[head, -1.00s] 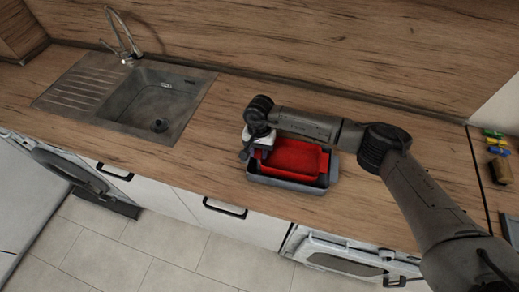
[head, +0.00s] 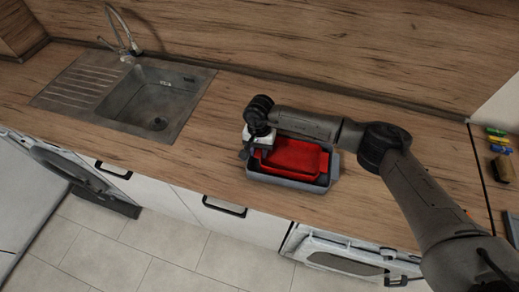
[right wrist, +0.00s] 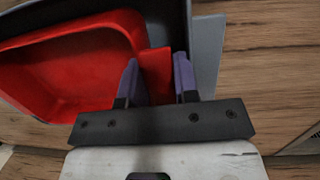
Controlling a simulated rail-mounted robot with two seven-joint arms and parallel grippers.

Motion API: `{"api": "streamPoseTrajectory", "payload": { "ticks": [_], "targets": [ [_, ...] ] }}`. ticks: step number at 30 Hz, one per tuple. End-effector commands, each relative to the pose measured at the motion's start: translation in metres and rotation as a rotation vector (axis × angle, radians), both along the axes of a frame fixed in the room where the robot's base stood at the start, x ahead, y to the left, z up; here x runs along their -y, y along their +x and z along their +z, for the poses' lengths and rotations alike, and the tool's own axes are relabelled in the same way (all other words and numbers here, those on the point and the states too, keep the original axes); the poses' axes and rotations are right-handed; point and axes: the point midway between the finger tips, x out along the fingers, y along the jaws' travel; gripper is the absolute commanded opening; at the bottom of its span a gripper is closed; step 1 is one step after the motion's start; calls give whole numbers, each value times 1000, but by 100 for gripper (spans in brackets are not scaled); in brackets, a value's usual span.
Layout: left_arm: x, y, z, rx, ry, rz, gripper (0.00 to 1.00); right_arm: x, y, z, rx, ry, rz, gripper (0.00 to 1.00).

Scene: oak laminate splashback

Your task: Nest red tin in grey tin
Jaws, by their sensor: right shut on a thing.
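The red tin (head: 296,157) is a shallow rectangular tray, over and at least partly inside the grey tin (head: 334,172) in the head view. The grey tin lies on the wooden counter near its front edge, its rim showing around the red one. My right gripper (head: 252,147) is at the left end of the tins. In the right wrist view my right gripper (right wrist: 160,82) is shut on the tab of the red tin (right wrist: 65,65), with the grey tin's wall (right wrist: 207,52) just beyond. I cannot tell whether the red tin rests on the grey tin's floor. My left gripper is not in view.
A sink (head: 155,98) with a tap (head: 123,35) is set in the counter (head: 215,150) at the left. The counter behind the tins is clear.

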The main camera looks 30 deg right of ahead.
Motion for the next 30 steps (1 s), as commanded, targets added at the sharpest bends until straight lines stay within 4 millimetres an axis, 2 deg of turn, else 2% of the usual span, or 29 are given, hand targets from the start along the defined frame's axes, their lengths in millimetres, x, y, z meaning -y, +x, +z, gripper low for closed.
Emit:
{"api": "streamPoseTrajectory", "payload": {
  "ticks": [6, 7, 16, 25, 30],
  "targets": [
    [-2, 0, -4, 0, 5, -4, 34, 0, 0, -3, 0, 0, 0, 0],
    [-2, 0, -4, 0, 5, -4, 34, 0, 0, -3, 1, 0, 0, 29],
    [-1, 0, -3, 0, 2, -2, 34, 0, 0, -3, 1, 1, 0, 58],
    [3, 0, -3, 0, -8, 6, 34, 0, 0, -1, 1, 1, 1, 58],
    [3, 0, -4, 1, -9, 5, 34, 1, 4, 19, 5, 1, 0, 58]
  ]
}}
